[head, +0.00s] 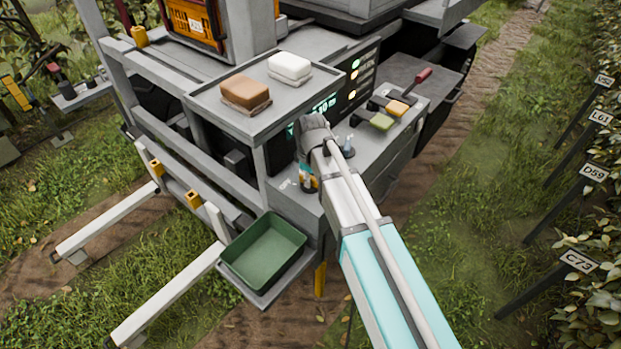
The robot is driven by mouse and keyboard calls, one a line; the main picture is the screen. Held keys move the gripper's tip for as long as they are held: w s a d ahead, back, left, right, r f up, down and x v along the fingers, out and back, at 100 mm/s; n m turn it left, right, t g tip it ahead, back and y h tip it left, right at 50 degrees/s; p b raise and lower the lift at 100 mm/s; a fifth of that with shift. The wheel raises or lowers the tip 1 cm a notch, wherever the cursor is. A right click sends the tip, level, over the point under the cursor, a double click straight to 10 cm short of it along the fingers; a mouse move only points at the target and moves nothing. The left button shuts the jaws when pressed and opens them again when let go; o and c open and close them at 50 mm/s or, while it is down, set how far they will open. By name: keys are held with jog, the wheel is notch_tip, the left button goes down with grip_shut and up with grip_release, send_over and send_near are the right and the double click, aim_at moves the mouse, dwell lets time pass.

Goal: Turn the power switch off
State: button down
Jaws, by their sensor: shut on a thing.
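My gripper (308,184) points down at the near left end of the grey console top (372,148), below the dark display. It is small and partly covered by my wrist. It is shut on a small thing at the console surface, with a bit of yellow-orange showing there. I cannot make out whether this is the power switch or which way a switch is set. A small pale-blue-tipped control (348,143) stands just right of my arm. The display panel (357,80) shows lit green and orange lamps and green digits.
A shelf (225,108) above holds a brown block (246,91) and a white block (289,68). An empty green tray (262,257) sits below left.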

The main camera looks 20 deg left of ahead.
jog(key=shift+s+n, duration=0.1)
jog(key=shift+n, duration=1.9)
jog(key=shift+f, duration=0.1)
jog(key=c, duration=0.5)
grip_release()
jog(key=shift+m, duration=0.4)
